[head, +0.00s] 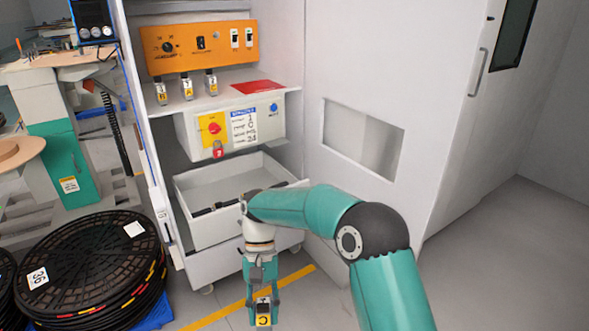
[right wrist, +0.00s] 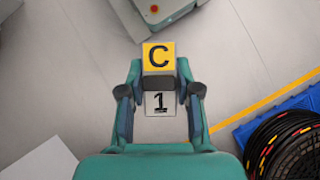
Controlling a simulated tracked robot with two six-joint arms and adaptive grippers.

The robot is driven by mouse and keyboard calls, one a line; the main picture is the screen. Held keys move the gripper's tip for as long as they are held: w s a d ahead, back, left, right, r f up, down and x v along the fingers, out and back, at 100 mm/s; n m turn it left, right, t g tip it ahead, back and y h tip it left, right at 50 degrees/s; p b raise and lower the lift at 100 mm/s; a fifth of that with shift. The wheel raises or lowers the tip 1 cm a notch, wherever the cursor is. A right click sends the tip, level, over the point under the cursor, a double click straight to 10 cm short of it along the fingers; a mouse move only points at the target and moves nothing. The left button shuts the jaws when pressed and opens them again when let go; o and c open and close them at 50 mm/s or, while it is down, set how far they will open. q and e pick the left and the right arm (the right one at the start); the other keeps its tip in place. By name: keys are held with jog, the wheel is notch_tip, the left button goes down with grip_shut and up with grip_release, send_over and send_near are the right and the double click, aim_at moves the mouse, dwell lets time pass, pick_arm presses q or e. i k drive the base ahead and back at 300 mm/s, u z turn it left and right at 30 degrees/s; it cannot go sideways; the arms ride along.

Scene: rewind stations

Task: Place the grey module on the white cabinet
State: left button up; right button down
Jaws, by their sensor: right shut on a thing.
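The grey module (head: 263,314) has a yellow face marked with a black letter. My right gripper (head: 262,297) is shut on it and hangs low over the floor in front of the white cabinet. In the right wrist view the module (right wrist: 158,56) sits between the fingers, showing a yellow "C" face and a pale face marked "1". The white cabinet (head: 292,125) stands open at the front, up and behind the gripper. Its upper shelf (head: 176,109) bears several small grey modules with yellow labels (head: 186,89). My left gripper is not in view.
An orange switch panel (head: 182,47) is above the shelf, and a red sheet (head: 258,86) lies at its right. Below are a box with a red knob (head: 214,128) and an open white drawer (head: 190,221). Black reels (head: 85,262) stand at the left.

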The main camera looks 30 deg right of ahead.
aim_at(245, 90)
jog(key=z, duration=0.15)
jog(key=i, duration=0.9)
jog(key=z, duration=0.05)
